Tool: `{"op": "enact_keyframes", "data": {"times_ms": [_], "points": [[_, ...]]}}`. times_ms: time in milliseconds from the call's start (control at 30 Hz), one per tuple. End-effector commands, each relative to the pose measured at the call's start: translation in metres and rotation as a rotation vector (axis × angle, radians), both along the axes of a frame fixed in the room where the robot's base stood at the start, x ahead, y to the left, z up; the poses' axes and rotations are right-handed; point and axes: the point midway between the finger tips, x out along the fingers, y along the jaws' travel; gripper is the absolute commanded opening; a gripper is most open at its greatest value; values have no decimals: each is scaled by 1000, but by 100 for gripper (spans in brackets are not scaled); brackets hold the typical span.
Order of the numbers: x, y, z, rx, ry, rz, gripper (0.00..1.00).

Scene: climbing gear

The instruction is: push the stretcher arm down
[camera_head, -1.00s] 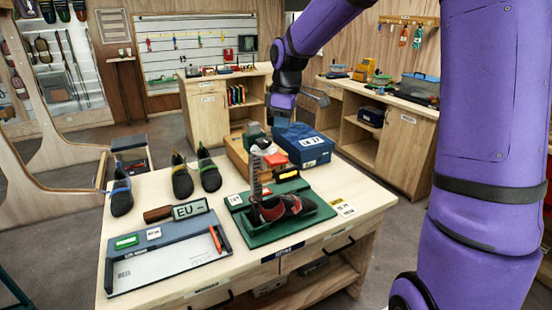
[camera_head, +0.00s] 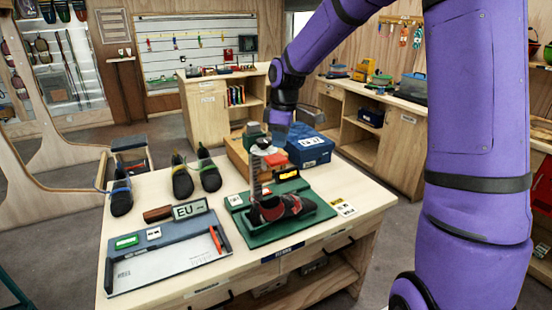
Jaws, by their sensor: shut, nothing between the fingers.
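The shoe stretcher stands on the table with a green base (camera_head: 284,236). A dark and red climbing shoe (camera_head: 285,208) lies on it. A grey upright bar with marks (camera_head: 257,178) rises at the shoe's heel. A red block (camera_head: 276,160), which looks like the end of the stretcher arm, sits high beside the bar. My gripper (camera_head: 278,141) points down just above the red block. It is shut and empty. Its fingertips are small and partly lost against the things behind, so I cannot tell whether they touch the arm.
A blue box (camera_head: 303,150) and a wooden tray (camera_head: 236,148) stand close behind the stretcher. Several shoes (camera_head: 182,180) stand on the left of the table. An EU sign (camera_head: 188,210) and a grey measuring tray (camera_head: 165,262) lie in front. The table's right front corner is mostly clear.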

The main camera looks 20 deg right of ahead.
Motion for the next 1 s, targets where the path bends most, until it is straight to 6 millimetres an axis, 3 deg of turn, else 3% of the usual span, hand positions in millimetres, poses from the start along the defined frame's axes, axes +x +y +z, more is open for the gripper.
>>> {"op": "enact_keyframes", "data": {"times_ms": [233, 800, 1000], "points": [[1, 2, -23, 1, 1, 1, 0], [1, 3, -32, -1, 0, 1, 0], [1, 3, -49, 0, 3, 3, 0]]}}
